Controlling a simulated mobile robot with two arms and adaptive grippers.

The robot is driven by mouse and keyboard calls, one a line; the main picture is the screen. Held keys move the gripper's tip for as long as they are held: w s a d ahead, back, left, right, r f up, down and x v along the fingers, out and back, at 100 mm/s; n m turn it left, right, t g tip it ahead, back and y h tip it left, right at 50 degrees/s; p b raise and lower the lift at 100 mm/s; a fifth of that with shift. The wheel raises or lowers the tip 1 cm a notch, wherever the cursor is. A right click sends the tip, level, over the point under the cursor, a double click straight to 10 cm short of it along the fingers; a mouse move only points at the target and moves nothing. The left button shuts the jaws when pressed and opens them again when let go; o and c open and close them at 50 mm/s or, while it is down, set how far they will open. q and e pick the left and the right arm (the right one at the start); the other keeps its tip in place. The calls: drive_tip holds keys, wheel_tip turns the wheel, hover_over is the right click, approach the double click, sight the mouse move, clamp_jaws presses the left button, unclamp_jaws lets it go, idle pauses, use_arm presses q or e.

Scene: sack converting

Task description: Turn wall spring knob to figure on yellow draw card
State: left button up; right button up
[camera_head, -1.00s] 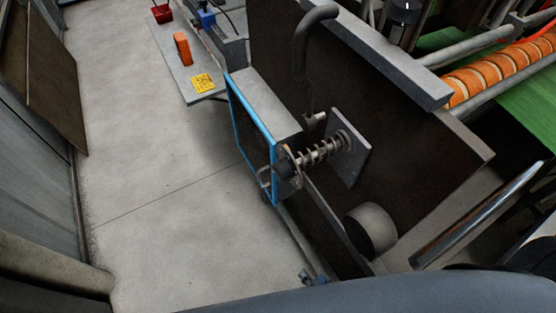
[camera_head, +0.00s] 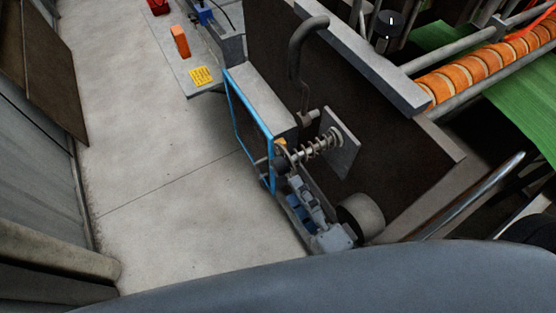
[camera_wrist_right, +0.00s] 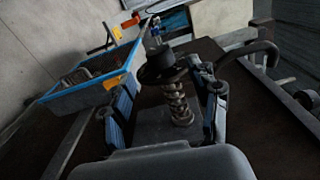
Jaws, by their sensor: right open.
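The wall spring knob (camera_head: 281,164) is a dark round knob on a coiled spring (camera_head: 318,146), which sticks out from a grey plate on the dark machine wall. In the right wrist view the black knob (camera_wrist_right: 160,64) and its spring sit between my fingers. My right gripper (camera_head: 292,184) is open beside and below the knob, with its fingers apart on either side in the wrist view (camera_wrist_right: 163,75); contact cannot be told. The yellow draw card (camera_head: 201,76) lies on a grey bench; its figure is too small to read. My left gripper is not in view.
A blue-edged frame (camera_head: 231,94) stands close to the knob, with a small orange patch near it. A bent grey pipe (camera_head: 297,52) rises behind the spring. An orange block (camera_head: 180,41) stands on the bench (camera_head: 172,62). The floor at left is clear.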

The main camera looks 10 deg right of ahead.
sight(282, 174)
drive_tip(key=p+x, duration=0.2)
drive_tip(key=x, duration=0.4)
drive_tip(key=shift+w+a, duration=0.1)
drive_tip(key=shift+w, duration=0.25)
drive_tip(key=shift+w+a+f, duration=0.1)
drive_tip(key=shift+w+a, duration=0.05)
drive_tip(key=shift+w, duration=0.3)
drive_tip(key=c, duration=1.2)
drive_tip(key=shift+f+b, duration=0.15)
drive_tip(key=shift+b, duration=0.15)
drive_tip(key=t+b, duration=0.2)
drive_tip(key=b, duration=0.2)
drive_tip(key=t+y+b, duration=0.1)
drive_tip(key=b, duration=0.4)
drive_tip(key=t+b, duration=0.2)
drive_tip(key=b, duration=0.3)
drive_tip(key=shift+f+t+y, duration=0.25)
drive_tip(key=shift+t+y, duration=0.05)
drive_tip(key=shift+y, duration=0.1)
drive_tip(key=shift+r+t+b, duration=0.25)
drive_tip(key=shift+t+b, duration=0.25)
drive_tip(key=shift+b, duration=0.3)
